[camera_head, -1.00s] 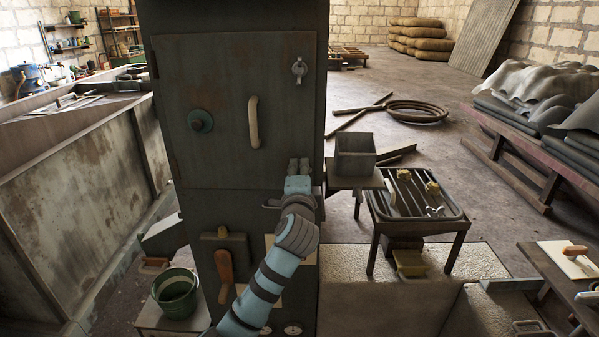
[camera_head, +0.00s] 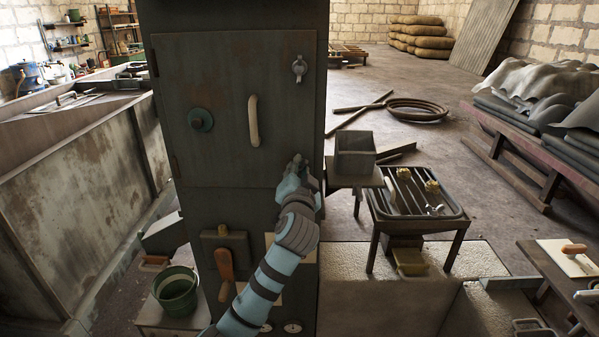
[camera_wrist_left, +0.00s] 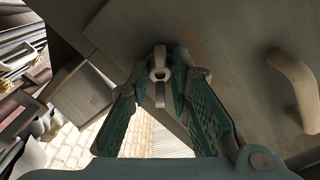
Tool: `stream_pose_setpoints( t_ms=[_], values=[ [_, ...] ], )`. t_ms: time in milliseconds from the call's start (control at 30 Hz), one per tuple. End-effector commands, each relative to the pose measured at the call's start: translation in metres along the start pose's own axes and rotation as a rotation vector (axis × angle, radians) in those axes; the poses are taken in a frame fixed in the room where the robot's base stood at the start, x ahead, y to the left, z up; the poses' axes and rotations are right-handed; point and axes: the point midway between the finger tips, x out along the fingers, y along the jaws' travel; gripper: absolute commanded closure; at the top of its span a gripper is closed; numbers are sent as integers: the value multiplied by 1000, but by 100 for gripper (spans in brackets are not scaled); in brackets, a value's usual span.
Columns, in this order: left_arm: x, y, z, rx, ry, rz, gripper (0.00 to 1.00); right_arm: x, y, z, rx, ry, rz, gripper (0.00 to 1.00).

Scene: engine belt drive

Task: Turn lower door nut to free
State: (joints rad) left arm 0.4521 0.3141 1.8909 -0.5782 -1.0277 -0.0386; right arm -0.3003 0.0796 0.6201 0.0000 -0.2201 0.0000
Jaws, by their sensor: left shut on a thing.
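The dark metal door (camera_head: 215,95) is shut on the tall cabinet. Its lower door nut (camera_wrist_left: 159,75), a pale wing nut, is seen end-on in the left wrist view, between the teal-padded fingers. My left gripper (camera_head: 300,167) is at the door's lower right corner and hides most of the nut in the head view. In the left wrist view the gripper (camera_wrist_left: 159,92) is shut on the nut, one finger on each side. The upper door nut (camera_head: 299,68) sits at the door's upper right, its wings up and down. My right gripper is not in view.
A pale curved handle (camera_head: 253,121) and a round green knob (camera_head: 200,120) stand out from the door. A box on a small shelf (camera_head: 355,155) is close to the right of my gripper. A rack table (camera_head: 415,198) stands further right. A green bucket (camera_head: 176,292) is lower left.

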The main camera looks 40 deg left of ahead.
Motion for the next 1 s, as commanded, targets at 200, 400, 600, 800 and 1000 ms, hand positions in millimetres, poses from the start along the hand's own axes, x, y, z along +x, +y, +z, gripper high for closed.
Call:
stream_pose_setpoints(
  t_ms=[200, 400, 600, 800, 1000],
  values=[
    [0, 1, 2, -203, 0, 0, 100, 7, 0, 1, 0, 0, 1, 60],
    [0, 1, 1, -385, 1, 0, 100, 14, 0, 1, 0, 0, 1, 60],
    [0, 1, 1, -535, 0, 0, 100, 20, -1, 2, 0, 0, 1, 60],
    [0, 1, 1, -637, 0, 0, 100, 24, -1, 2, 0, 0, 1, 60],
    [0, 0, 0, -687, 0, 0, 100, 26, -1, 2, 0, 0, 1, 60]
  ],
)
